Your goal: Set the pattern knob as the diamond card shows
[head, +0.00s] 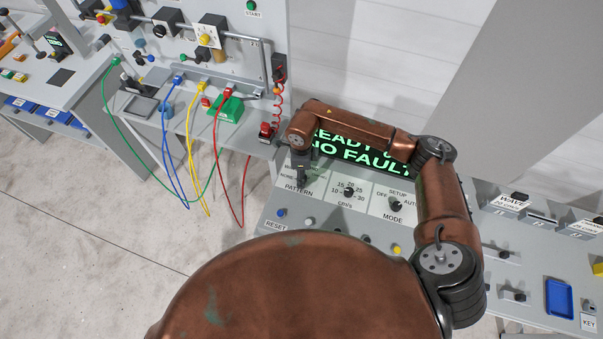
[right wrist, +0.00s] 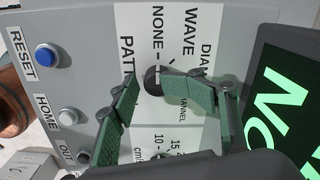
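The pattern knob (right wrist: 152,80) is black and sits on the console's white label plate. Around it I read NONE, WAVE, part of DIA and CHANNEL; its pointer direction is not clear. My right gripper (right wrist: 149,88) has its two green fingers parted, one on each side of the knob, with a visible gap by the left finger. In the head view the right gripper (head: 301,183) is over the PATTERN label and hides the knob. My left gripper is not in view.
The green-lettered READY / NO FAULT display (head: 345,152) stands just behind the knob. The speed knob (head: 349,192) and mode knob (head: 396,207) lie to the right. A blue button (head: 281,213) is near RESET. Cabled benches stand at the left.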

